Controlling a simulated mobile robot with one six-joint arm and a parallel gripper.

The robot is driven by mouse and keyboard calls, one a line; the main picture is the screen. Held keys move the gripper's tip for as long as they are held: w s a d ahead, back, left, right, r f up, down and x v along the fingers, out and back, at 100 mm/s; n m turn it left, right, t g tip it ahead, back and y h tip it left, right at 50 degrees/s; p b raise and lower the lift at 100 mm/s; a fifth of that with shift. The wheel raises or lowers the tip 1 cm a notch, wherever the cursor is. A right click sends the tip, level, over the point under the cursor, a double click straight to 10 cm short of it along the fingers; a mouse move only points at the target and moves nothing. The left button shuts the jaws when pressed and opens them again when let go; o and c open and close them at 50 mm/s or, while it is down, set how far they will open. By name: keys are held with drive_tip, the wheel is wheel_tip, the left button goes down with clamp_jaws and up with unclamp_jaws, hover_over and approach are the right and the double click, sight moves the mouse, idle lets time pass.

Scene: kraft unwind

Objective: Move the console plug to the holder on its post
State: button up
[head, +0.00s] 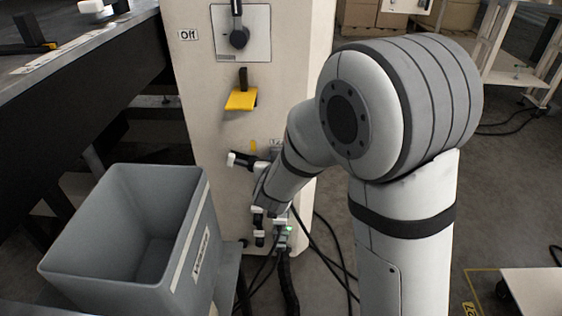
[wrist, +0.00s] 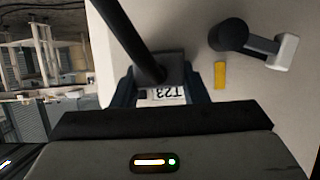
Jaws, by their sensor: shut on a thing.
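My gripper (wrist: 160,88) is shut on the console plug (wrist: 157,68), a dark block with a thick black cable running up out of the wrist view. The fingers lie on both sides of it, close to the cream post (wrist: 275,105). A white label reading T23 upside down shows between the fingers. Whether the plug touches the post I cannot tell.
A black lever with a white end (head: 240,160) sticks out from the post, below a small yellow tab (head: 253,146). A grey bin (head: 190,240) stands at front left. Cables (head: 288,285) and a green light (head: 288,230) are low by the post.

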drive_tip(key=shift+c, duration=0.9)
drive_tip(key=shift+s, duration=0.15)
drive_tip(key=shift+s+a, duration=0.1)
drive_tip(key=shift+s, duration=2.8)
